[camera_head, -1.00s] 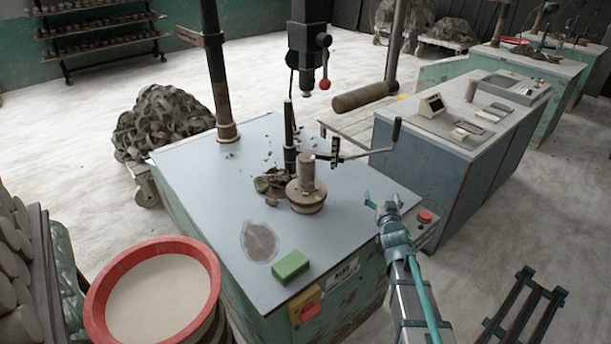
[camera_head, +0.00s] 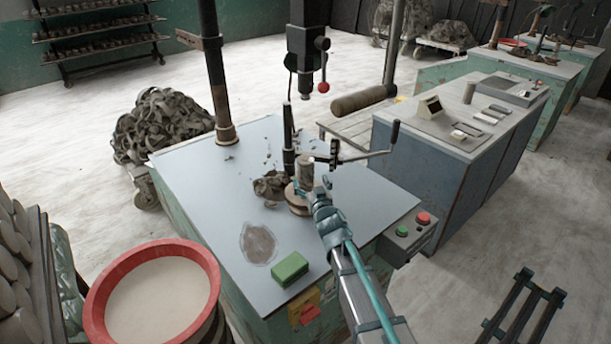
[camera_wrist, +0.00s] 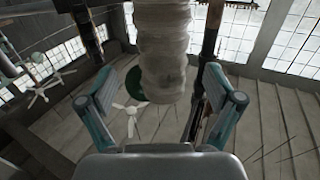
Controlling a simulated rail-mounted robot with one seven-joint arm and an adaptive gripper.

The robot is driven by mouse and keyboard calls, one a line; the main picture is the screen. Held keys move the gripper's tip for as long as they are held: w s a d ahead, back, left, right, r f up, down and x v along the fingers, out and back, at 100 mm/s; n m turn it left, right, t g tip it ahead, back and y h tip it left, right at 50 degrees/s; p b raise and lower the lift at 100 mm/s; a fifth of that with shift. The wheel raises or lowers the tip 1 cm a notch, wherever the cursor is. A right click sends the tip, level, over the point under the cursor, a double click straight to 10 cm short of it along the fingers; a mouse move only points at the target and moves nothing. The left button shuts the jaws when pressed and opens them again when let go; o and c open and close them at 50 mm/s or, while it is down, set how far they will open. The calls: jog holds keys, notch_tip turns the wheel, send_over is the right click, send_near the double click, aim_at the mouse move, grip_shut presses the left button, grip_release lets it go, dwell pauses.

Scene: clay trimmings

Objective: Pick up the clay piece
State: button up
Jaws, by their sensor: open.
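The clay piece (camera_head: 306,170) is a grey-brown upright cylinder on a round wheel head (camera_head: 298,209) on the worktable. My gripper (camera_head: 312,186) is at the near side of the clay piece, its fingers overlapping the lower part of it in the head view. In the wrist view the clay piece (camera_wrist: 163,50) shows as a pale ridged column at top centre. My gripper (camera_wrist: 160,82) is open there, one finger to each side of the column with visible gaps. The gripper and forearm hide part of the wheel head. I cannot tell how deep the column sits between the fingers.
Clay trimmings (camera_head: 268,186) lie left of the wheel head. A green sponge (camera_head: 290,269) is at the front of the table (camera_head: 200,185). A red-rimmed tub (camera_head: 100,278) stands at lower left.

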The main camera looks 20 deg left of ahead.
aim_at(308, 178)
jog(key=shift+p+x, duration=0.85)
jog(key=shift+x, duration=1.75)
jog(key=shift+s+a+r, duration=0.1)
jog(key=shift+c, duration=0.3)
jog(key=c, duration=1.6)
grip_shut()
jog(key=shift+r, duration=0.2)
